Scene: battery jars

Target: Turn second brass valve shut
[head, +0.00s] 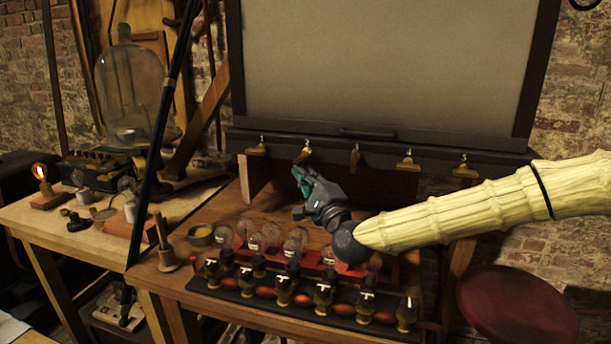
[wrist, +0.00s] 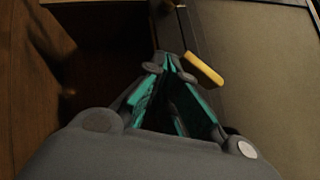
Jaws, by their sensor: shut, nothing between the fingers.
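Several brass valves sit in a row along the dark rail under the big pale panel. The second brass valve from the left (head: 304,154) is just above my gripper's tip in the head view; its handle looks tilted. My gripper (head: 299,173) is shut and empty, its teal-lined fingers pointing up and left toward that valve. In the wrist view, the fingertips (wrist: 170,66) are together, with a brass handle (wrist: 203,69) slanting close on their right. I cannot tell whether they touch it. The first valve (head: 256,147) is to the left and the third (head: 355,158) to the right.
A red stool (head: 517,305) stands at right.

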